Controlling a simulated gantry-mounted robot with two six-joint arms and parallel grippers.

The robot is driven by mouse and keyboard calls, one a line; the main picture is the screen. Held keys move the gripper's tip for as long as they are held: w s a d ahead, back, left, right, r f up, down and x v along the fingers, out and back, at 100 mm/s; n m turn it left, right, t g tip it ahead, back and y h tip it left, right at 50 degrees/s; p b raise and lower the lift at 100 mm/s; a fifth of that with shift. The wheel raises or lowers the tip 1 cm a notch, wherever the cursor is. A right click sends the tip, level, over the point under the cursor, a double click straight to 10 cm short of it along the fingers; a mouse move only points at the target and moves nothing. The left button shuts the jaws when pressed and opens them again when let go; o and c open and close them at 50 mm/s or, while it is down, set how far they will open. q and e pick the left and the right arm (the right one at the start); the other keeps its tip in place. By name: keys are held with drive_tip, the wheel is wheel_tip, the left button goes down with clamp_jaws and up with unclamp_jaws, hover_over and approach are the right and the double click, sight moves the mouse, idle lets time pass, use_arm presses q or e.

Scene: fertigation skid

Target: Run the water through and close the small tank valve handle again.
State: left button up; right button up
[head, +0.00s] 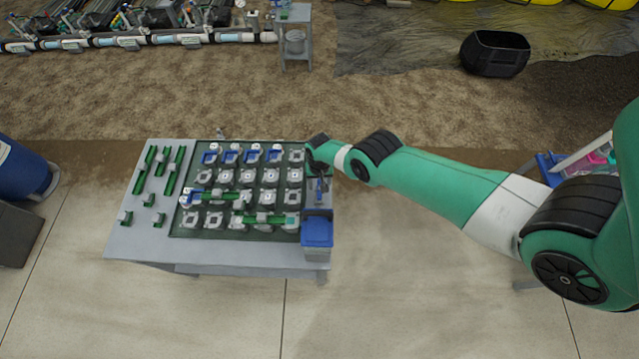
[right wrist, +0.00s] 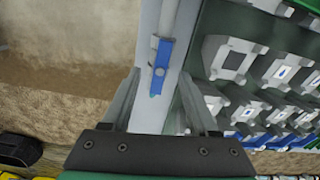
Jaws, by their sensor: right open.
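The small blue valve handle (head: 319,186) sits at the right edge of the table, behind the small tank (head: 317,232) with its blue top. In the right wrist view the handle (right wrist: 161,58) lies roughly in line with the grey pipe (right wrist: 168,22). My right gripper (head: 317,170) is over the handle from behind. In the right wrist view its two fingers (right wrist: 160,78) are apart, one on either side of the handle's line, and hold nothing. Whether a finger touches the handle cannot be told. My left gripper is out of view.
The grey table (head: 120,235) carries a dark green board with rows of grey blocks (head: 246,177) beside the handle. Green rails (head: 161,160) lie at the left. The floor in front is clear.

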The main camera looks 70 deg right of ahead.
sight(319, 190)
drive_tip(key=shift+m, duration=0.6)
wheel_tip(319, 190, down, 5)
drive_tip(key=b, duration=0.4)
drive_tip(key=shift+r+b, duration=0.15)
drive_tip(key=shift+b, duration=0.2)
drive_tip(key=shift+r, duration=0.1)
clamp_jaws()
idle(0.7)
